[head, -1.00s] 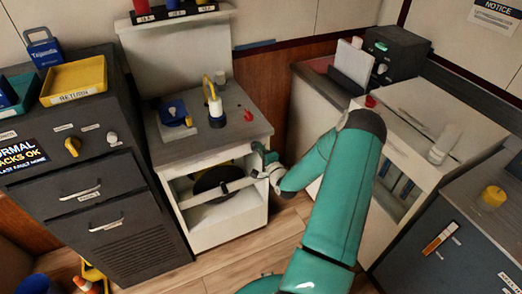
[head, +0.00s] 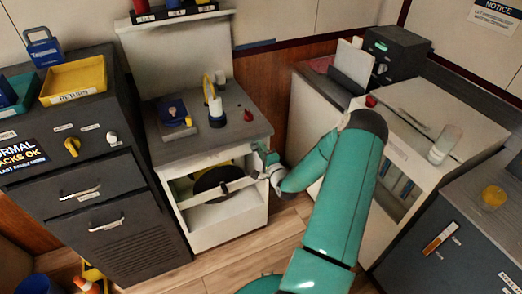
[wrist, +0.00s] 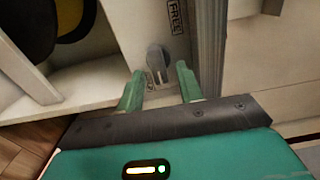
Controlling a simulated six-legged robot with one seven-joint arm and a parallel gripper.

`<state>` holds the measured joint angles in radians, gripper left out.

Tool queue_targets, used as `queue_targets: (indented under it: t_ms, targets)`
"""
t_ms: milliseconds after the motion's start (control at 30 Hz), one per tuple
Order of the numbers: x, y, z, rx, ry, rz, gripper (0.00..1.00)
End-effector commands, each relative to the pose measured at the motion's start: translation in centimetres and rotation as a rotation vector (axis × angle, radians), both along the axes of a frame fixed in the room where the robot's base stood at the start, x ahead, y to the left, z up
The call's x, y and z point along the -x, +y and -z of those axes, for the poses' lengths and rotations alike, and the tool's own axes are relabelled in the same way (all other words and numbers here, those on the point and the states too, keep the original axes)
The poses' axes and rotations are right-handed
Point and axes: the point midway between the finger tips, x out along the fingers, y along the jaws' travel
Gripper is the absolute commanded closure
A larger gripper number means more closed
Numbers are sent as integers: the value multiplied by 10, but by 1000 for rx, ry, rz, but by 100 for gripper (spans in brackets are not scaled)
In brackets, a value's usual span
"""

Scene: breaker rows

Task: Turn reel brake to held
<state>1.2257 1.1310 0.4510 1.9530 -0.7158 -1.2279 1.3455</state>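The reel brake is a small grey knob (wrist: 157,58) on the pale front post of the reel cabinet (wrist: 204,40). A label reading FREE (wrist: 174,14) sits above it, slightly right. In the wrist view my gripper (wrist: 159,78) is open, with one green finger on each side just below the knob. I cannot tell if either finger touches it. In the head view my gripper (head: 264,160) is at the right front edge of the reel cabinet (head: 229,226) and hides the knob. The dark reel (head: 212,183) with yellow shows inside the open bay.
A dark drawer cabinet (head: 110,225) with a yellow tray (head: 74,82) stands at left. A yellow-and-white upright item (head: 215,107) and a blue item (head: 174,112) rest on the reel cabinet's top. A white cabinet (head: 405,150) stands at right, behind my arm. Some wood floor is clear in front.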

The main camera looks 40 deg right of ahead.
Motion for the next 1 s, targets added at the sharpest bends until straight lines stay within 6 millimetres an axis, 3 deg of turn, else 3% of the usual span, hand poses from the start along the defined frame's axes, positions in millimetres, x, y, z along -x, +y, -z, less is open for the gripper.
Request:
queue_targets:
  t_ms: [600, 1000]
  targets:
    - [114, 33, 0, -3, 2, 1, 64]
    - [126, 37, 0, -1, 1, 0, 64]
